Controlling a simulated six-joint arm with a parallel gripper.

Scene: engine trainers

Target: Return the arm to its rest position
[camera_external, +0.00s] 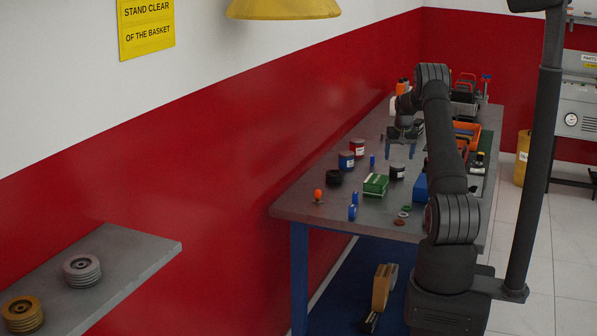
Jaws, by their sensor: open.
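My gripper (400,152) hangs over the middle of the grey workbench (297,206), fingers pointing down. The two fingers are apart and I see nothing between them. My dark arm rises from its base at the lower right, bends at the elbow and reaches away over the bench. I cannot tell exactly how high the fingertips are above the bench top.
Near the gripper stand a blue can (346,161), a red can (357,147), a black can (397,172) and a green box (375,184). Tools crowd the far end. A dark pole (536,150) rises beside my base. A shelf (125,245) holds two pulleys.

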